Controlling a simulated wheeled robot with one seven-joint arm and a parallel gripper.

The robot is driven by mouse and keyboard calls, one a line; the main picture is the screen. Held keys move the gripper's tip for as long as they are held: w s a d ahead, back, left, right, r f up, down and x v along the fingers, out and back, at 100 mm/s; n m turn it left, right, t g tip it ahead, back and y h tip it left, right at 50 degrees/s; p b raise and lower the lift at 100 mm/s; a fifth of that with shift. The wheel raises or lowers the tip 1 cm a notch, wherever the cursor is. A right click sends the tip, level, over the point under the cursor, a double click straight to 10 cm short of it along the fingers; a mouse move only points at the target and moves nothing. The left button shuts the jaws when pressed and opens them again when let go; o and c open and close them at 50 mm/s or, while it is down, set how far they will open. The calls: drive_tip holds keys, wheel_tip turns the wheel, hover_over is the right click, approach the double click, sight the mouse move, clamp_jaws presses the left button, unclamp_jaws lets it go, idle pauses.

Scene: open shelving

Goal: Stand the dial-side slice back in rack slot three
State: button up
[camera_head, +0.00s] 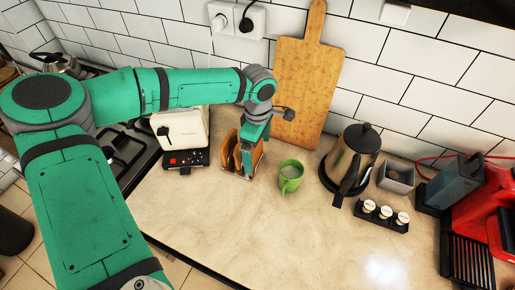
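A small toast rack (229,170) stands on the counter beside the cream toaster (182,128), which has dials on its front base. Brown toast slices (233,151) stand upright in the rack, close together; I cannot count them or tell the slots apart. My gripper (249,168) points down at the rack's right side, over or among the slices. The gripper body hides part of the rack. Its fingers are too small and covered to show whether they are open or shut, or whether a slice is between them.
A green mug (290,176) stands just right of the rack. A wooden board (306,85) leans on the wall behind. A kettle (352,158), a rack of small jars (383,213) and a red machine (482,215) stand further right. The front counter is clear.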

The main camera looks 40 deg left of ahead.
sight(258, 152)
drive_tip(key=shift+r, duration=0.1)
wheel_tip(258, 152, up, 13)
idle(0.6)
drive_tip(key=shift+w, duration=0.1)
drive_tip(key=shift+d, duration=0.1)
